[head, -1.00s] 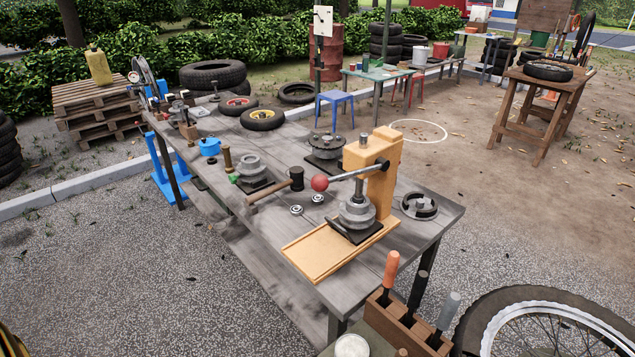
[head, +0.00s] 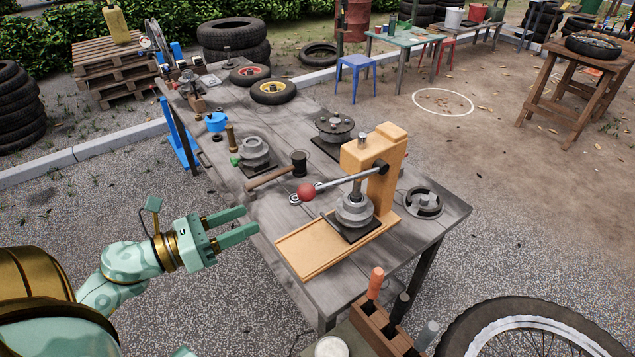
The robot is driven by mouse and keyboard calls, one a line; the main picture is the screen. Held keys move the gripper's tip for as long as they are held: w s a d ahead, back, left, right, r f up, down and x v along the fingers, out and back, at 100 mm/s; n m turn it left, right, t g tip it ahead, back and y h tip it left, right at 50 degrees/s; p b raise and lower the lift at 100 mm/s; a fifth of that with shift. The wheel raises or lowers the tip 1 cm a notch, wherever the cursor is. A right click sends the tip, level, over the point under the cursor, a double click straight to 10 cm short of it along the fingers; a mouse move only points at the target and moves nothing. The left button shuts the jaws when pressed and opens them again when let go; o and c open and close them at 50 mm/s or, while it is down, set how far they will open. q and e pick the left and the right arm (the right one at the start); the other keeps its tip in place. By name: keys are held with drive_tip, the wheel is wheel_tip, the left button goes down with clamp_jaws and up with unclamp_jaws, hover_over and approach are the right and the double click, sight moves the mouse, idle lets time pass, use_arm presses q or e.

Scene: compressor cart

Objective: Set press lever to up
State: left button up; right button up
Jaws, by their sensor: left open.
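The press (head: 386,170) is a tan wooden frame on a tan base board, near the front right of the grey workbench. Its lever (head: 345,180) is a metal bar with a red ball knob (head: 306,192) at its left end. The bar runs from a pivot on the upright leftward and slightly down to the knob. A grey hub part (head: 354,210) sits on a dark plate under the ram. My left gripper (head: 245,226) is open and empty, left of the press at the bench's left edge, apart from the knob. My right gripper is not in view.
A tool rack (head: 374,325) with handles stands in front of the bench. A spoked wheel (head: 535,330) is at bottom right. A round grey part (head: 423,203) lies right of the press.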

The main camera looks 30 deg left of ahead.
sight(313, 188)
use_arm(q)
drive_tip(key=p+x, duration=0.3)
drive_tip(key=x, duration=1.3)
drive_tip(key=shift+w+a, duration=0.1)
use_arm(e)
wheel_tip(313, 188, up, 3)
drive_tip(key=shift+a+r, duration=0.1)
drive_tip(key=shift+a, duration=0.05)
